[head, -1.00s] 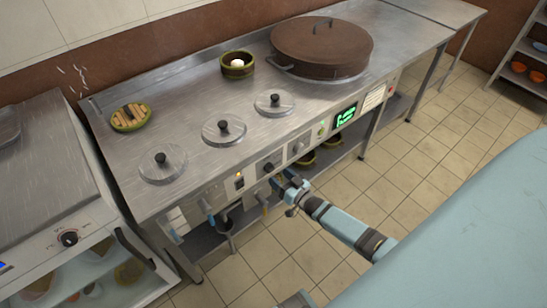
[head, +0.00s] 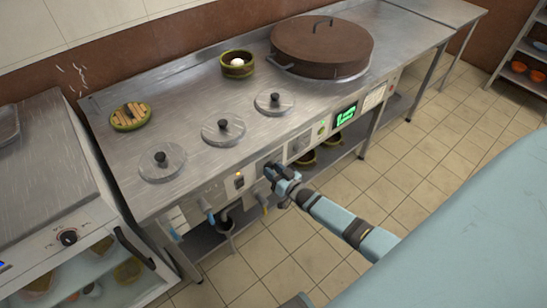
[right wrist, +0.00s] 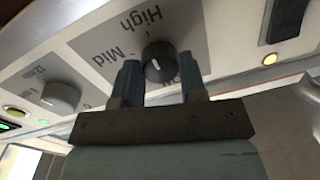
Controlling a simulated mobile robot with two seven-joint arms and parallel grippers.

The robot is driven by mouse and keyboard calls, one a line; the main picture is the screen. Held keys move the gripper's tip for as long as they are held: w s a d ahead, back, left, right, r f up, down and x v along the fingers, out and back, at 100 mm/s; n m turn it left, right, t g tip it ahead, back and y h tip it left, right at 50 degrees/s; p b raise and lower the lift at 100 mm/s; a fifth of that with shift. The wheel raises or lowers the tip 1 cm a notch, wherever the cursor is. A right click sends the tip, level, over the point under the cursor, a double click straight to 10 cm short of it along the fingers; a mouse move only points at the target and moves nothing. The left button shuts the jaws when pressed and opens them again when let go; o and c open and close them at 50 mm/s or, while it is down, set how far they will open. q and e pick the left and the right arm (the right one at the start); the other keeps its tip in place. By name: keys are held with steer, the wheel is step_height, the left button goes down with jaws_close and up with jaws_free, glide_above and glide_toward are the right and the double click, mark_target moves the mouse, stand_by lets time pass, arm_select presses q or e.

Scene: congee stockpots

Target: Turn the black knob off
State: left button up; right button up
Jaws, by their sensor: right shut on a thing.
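The black knob (right wrist: 160,65) shows in the right wrist view on the light front panel of the cooking counter. It is round, with a short white mark on its face, and the printed words "High" and "Mid" are beside it. My right gripper (right wrist: 159,78) has one finger on each side of it and is shut on it. In the head view, my right gripper (head: 272,172) reaches the counter's front panel from the right and largely hides the knob. My left gripper is not in view.
The steel counter (head: 190,100) carries several lids and a large brown-lidded pot (head: 322,48). Tiled floor (head: 430,160) is clear on the right.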

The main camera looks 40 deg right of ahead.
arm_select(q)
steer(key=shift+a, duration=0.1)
arm_select(e)
steer(key=shift+n, duration=0.6)
steer(key=n+h+b, duration=0.1)
steer(key=n+b, duration=0.1)
steer(key=n, duration=1.1)
steer(key=shift+b, duration=0.35)
arm_select(q)
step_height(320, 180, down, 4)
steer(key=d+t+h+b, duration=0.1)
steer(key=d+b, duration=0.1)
steer(key=b, duration=0.8)
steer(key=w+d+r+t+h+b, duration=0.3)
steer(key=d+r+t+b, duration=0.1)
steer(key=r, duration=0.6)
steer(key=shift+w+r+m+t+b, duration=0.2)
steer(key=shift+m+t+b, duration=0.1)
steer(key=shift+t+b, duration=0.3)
arm_select(e)
steer(key=n+h, duration=0.1)
steer(key=n, duration=1.9)
steer(key=shift+a+n, duration=0.15)
steer(key=shift+n, duration=0.15)
